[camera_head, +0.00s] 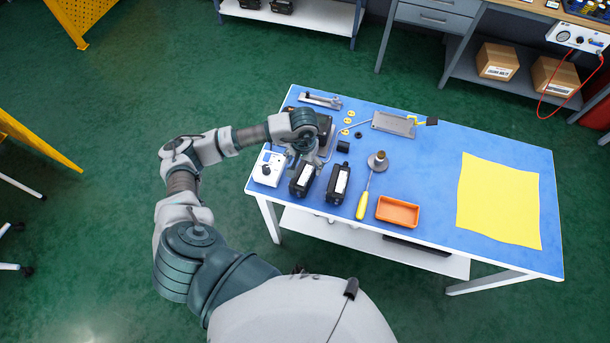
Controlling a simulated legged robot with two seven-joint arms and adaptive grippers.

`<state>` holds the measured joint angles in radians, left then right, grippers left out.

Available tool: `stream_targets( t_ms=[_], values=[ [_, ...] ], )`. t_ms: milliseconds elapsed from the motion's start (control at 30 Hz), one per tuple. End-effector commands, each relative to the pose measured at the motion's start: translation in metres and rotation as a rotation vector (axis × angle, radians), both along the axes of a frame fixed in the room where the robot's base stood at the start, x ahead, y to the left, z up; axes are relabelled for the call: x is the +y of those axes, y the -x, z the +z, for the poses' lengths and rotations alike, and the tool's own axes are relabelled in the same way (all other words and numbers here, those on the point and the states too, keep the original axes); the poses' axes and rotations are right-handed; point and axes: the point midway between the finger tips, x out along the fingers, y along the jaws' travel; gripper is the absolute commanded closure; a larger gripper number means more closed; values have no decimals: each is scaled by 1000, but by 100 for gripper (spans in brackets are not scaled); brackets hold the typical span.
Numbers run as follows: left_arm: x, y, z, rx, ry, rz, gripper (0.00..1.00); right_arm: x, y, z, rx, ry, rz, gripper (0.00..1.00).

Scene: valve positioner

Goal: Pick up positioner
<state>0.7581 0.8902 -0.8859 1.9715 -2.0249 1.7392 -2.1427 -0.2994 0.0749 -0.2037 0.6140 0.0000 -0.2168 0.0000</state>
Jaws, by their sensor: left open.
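Two black boxes with white labels lie side by side near the front left of the blue table: a left one (301,182) and a right one (338,184). They look like positioners, but I cannot tell which one the task names. My left gripper (304,158) is open and points down at the table, just behind and over the left black box. Its wrist hides part of the table and part of a dark object (325,125) behind it. I cannot tell whether the fingers touch the left box. My right gripper is not in view.
The blue table (420,165) also holds a white device (267,169), a yellow-handled screwdriver (362,205), a grey flanged part (378,161), an orange tray (397,212), a metal plate (393,124) and a yellow sheet (498,203). Its centre right is clear.

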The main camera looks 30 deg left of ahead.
Motion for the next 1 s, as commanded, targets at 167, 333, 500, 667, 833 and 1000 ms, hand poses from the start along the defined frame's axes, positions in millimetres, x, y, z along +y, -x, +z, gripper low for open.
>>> stream_targets(
  t_ms=[167, 333, 500, 667, 833, 1000],
  values=[
    [0, 0, -16, 4, 1, 3, 8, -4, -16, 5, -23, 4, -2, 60],
    [-2, -2, -43, 3, 1, 3, 8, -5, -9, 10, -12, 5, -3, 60],
    [-2, -2, -55, 0, 0, 1, 8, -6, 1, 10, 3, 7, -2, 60],
    [-2, -2, -55, -1, 0, 1, 8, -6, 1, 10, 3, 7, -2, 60],
    [-2, -3, -55, 0, 0, 1, 46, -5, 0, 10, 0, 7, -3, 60],
    [-2, -2, -55, 0, 1, 1, 88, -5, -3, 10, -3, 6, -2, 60]
  ],
)
